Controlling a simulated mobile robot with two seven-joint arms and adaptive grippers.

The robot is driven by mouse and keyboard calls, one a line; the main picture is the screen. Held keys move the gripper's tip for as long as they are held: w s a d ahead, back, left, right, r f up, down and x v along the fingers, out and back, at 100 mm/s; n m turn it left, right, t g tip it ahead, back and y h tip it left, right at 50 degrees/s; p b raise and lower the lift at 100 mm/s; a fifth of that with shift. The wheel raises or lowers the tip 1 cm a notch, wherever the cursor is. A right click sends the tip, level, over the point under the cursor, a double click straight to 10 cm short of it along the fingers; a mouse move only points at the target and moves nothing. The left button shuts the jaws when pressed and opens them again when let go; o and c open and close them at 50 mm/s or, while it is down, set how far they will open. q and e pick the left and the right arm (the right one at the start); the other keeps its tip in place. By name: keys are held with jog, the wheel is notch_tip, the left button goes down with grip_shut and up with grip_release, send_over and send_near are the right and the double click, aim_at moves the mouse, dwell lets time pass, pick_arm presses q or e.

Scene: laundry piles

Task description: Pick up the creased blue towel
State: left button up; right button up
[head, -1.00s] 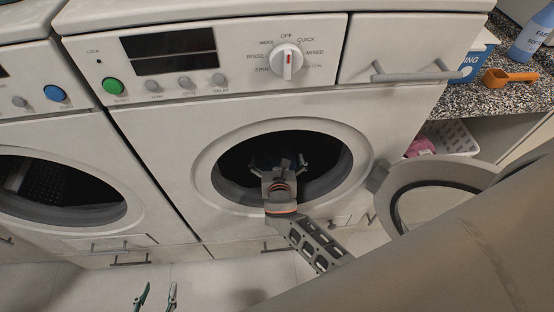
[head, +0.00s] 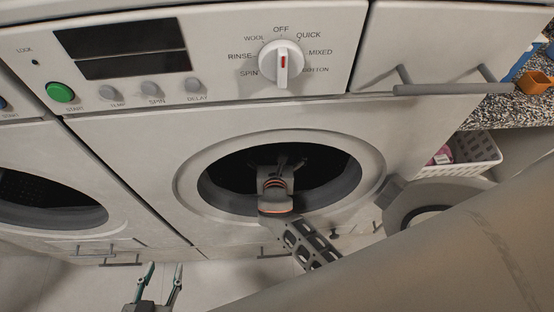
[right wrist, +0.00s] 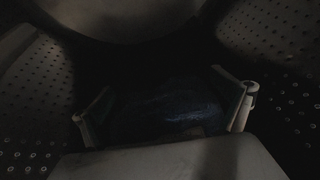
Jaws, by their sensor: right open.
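A dark blue cloth, which looks like the blue towel (right wrist: 172,112), lies in the dim drum in the right wrist view. Its creases are hard to make out in the shadow. My right gripper (right wrist: 166,95) is open, with one finger to each side of the cloth; I cannot tell whether they touch it. In the head view my right gripper (head: 283,161) reaches in through the round washer opening, and the towel cannot be seen there. My left gripper (head: 166,267) is open and empty, low in front of the washers.
The washer's round door rim (head: 188,178) surrounds my right arm. Its open door (head: 405,205) stands to the right, partly hidden by my arm. A white basket (head: 478,153) with a pink item sits under the speckled counter (head: 490,112). An orange scoop (head: 535,82) lies on the counter.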

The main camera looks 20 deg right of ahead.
jog(key=shift+w+r, duration=0.1)
jog(key=c, duration=1.1)
